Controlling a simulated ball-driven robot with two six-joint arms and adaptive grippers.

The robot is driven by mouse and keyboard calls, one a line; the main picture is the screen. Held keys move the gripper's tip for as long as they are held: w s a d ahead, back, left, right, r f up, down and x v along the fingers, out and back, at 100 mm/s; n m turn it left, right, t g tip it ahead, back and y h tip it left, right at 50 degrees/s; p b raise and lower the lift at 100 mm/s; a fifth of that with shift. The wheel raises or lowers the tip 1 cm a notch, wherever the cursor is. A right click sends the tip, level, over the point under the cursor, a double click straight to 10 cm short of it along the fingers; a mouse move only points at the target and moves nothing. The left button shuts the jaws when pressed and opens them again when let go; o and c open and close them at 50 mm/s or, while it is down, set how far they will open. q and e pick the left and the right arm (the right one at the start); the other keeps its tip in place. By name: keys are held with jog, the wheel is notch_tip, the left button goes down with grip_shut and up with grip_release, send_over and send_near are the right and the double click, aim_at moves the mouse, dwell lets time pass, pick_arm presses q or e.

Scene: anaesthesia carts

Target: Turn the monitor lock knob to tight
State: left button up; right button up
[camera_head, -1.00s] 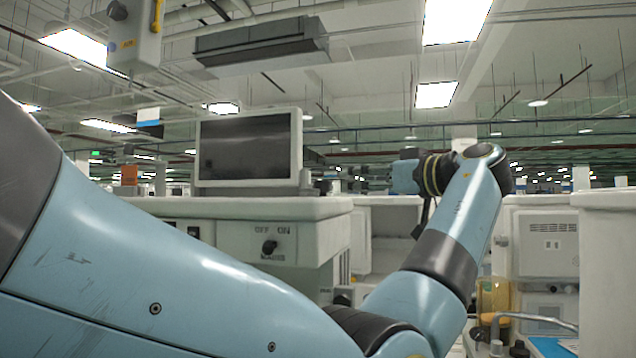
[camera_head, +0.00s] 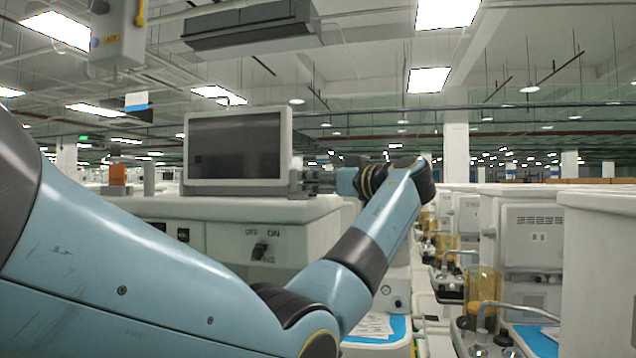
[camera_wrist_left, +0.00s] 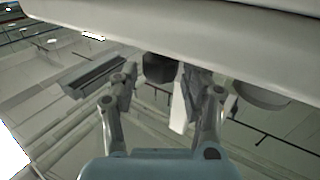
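The monitor (camera_head: 235,147), a dark screen in a light frame, stands on top of the white cart (camera_head: 215,208) in the head view. My left gripper (camera_head: 318,182) is just right of the monitor's lower right corner, coming in from the right. In the left wrist view, the two fingers of my left gripper (camera_wrist_left: 162,88) are spread apart. A dark, blocky part, seemingly the lock knob (camera_wrist_left: 158,68), shows between and beyond the fingertips, under a pale edge. I cannot tell whether the fingers touch it, nor its turned position. My right gripper is out of view.
An OFF/ON switch (camera_head: 260,250) is on the cart's front. A grey-white box (camera_head: 118,32) hangs at upper left. More white machines (camera_head: 535,240) stand on the right, with a blue-topped tray (camera_head: 378,330) below my arm.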

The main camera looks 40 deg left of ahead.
pick_arm(q)
jog(key=c, duration=0.8)
jog(key=m+t+b, duration=0.1)
jog(key=t+b, duration=0.1)
jog(key=shift+s+f+m+t, duration=0.15)
jog(key=shift+s+m+t, duration=0.1)
jog(key=shift+m+t, duration=0.15)
jog(key=shift+c, duration=0.2)
jog(key=shift+m+t+h+b, duration=0.4)
jog(key=shift+m+t, duration=0.3)
jog(key=shift+t, duration=0.4)
jog(key=shift+r, duration=0.2)
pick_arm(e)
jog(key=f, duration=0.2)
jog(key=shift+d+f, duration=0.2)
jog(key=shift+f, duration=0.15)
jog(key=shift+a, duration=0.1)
pick_arm(q)
jog(key=o, duration=1.1)
